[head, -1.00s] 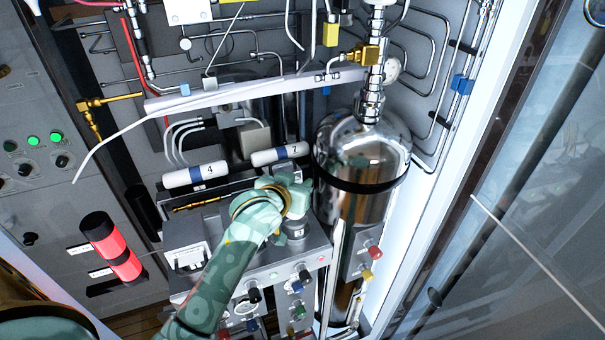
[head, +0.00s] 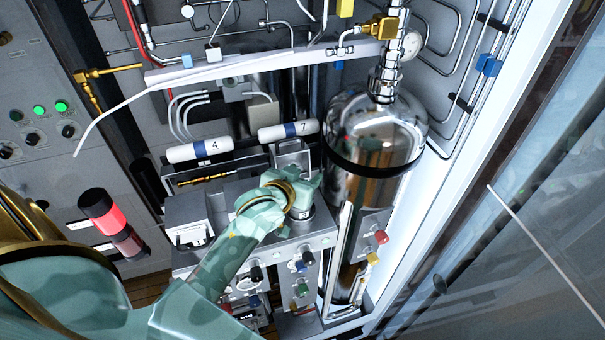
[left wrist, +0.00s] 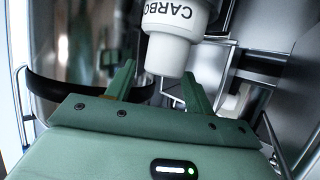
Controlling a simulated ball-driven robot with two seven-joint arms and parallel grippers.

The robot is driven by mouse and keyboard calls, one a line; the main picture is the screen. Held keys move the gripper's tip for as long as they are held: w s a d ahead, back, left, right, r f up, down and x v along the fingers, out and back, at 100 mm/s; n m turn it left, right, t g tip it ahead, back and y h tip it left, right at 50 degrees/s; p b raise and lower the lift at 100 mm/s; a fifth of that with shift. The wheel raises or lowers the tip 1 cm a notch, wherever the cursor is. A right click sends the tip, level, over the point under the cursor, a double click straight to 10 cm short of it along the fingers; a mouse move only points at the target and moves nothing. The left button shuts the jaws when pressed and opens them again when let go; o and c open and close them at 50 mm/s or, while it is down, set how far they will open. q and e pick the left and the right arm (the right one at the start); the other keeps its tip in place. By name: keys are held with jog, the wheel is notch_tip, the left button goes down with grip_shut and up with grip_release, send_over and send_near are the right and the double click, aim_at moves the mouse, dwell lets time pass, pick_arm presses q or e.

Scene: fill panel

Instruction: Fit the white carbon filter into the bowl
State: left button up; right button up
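The white carbon filter (left wrist: 172,45), with the printed letters "CARBO" visible, shows at the top of the left wrist view. Its narrower end points toward my left gripper (left wrist: 160,78). The two green fingers stand apart, with a visible gap between the left finger and the filter, so I see no grip on it. My right gripper is out of view.
Knobs and valves line the front of the panel box (head: 225,258). A red lamp (head: 97,208) sits at left.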

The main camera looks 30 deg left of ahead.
pick_arm(q)
jog(key=shift+s+r, duration=0.1)
jog(key=shift+s, duration=0.15)
jog(key=b+v, duration=0.1)
jog(key=v, duration=1)
jog(key=shift+r, duration=0.15)
